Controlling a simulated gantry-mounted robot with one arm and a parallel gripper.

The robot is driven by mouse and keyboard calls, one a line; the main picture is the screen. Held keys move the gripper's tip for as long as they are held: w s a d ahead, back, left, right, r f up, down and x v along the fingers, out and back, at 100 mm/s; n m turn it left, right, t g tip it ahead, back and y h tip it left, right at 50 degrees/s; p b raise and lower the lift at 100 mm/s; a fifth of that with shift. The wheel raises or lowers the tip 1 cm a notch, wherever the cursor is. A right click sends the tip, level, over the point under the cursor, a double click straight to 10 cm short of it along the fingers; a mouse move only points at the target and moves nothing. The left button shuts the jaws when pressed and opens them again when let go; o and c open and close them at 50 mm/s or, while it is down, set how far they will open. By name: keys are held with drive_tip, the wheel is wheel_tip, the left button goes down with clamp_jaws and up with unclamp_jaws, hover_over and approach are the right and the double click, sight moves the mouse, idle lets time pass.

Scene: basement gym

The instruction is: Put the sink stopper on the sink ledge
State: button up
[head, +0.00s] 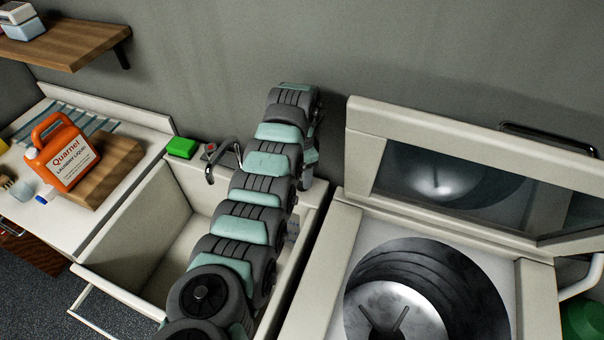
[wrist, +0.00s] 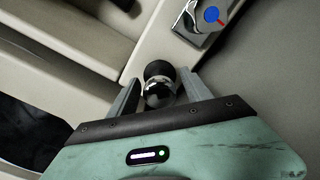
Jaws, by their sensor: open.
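In the wrist view a small dark, shiny piece with a black rounded top and a chrome-like part, seemingly the sink stopper (wrist: 158,93), lies between the fingers of my gripper (wrist: 162,84). The fingers are open, one on each side of it. Whether either finger touches it is unclear. The pale sink ledge (wrist: 152,50) runs just beyond it. I cannot tell if the stopper rests on the ledge. In the head view the ledge (head: 318,192) shows behind the basin, while my arm hides the gripper and the stopper.
The faucet (head: 224,158) stands on the ledge; its base with a blue-and-red mark (wrist: 211,15) is close to the fingers. A green sponge (head: 181,147) sits left. An orange detergent jug (head: 64,152) is on the counter. An open washer (head: 340,235) stands right.

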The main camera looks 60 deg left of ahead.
wheel_tip(320, 180, up, 11)
drive_tip(key=shift+r+b, duration=0.2)
drive_tip(key=shift+b, duration=0.65)
